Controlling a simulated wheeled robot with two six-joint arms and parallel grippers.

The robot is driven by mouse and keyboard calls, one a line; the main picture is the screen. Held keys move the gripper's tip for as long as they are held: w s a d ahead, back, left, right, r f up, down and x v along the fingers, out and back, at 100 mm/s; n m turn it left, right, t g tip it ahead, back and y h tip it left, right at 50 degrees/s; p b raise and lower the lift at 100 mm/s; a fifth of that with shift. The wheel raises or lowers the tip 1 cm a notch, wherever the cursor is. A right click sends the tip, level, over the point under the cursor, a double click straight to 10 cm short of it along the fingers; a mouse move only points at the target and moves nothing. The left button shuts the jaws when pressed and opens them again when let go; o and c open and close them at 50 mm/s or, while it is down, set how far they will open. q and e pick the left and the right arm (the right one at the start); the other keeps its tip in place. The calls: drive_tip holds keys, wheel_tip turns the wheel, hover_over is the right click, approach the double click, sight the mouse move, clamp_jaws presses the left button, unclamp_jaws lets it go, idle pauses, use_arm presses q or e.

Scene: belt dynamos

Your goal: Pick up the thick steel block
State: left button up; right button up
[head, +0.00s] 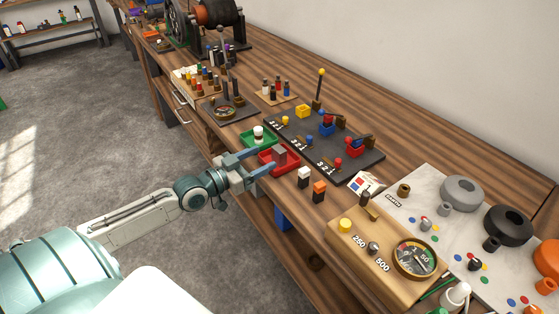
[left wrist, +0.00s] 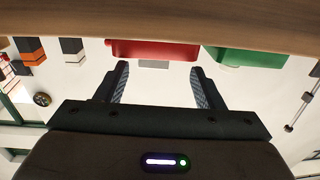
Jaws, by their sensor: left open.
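A grey steel block (head: 281,156) stands upright in a small red tray (head: 293,165) near the front edge of the bench. My left gripper (head: 258,164) is open and empty, in front of the red tray, with its fingers pointing toward it. In the left wrist view the picture is upside down. The left gripper (left wrist: 160,82) has its two fingers well apart, and the grey block (left wrist: 153,64) shows between and beyond them, by the red tray (left wrist: 170,52). My right gripper is not in view.
A green tray (head: 252,143) with a white-topped piece stands beside the red tray. A white-and-black block (head: 304,174) and an orange-and-black block (head: 319,190) stand to the right. A dark switch board (head: 335,150) lies behind. A wooden gauge box (head: 370,247) stands farther right.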

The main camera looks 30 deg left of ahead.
sight(275, 153)
use_arm(q)
drive_tip(key=shift+w+d+b, duration=0.25)
drive_tip(key=shift+w+b, duration=0.05)
drive_tip(key=shift+w, duration=0.25)
drive_tip(key=shift+w+d, duration=0.15)
drive_tip(key=shift+w, duration=0.15)
drive_tip(key=shift+d+b+x, duration=0.15)
drive_tip(key=shift+x, duration=1)
drive_tip(key=shift+d+b+x, duration=0.15)
drive_tip(key=shift+x, duration=1.05)
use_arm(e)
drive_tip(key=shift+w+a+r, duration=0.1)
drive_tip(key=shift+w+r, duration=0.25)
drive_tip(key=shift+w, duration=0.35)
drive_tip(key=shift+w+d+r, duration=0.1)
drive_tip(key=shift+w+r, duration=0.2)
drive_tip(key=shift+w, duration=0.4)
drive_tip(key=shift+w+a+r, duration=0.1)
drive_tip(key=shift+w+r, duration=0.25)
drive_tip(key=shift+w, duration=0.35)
use_arm(q)
drive_tip(key=shift+s+r, duration=0.15)
drive_tip(key=c, duration=1.2)
drive_tip(key=shift+c, duration=0.7)
drive_tip(key=shift+r, duration=0.1)
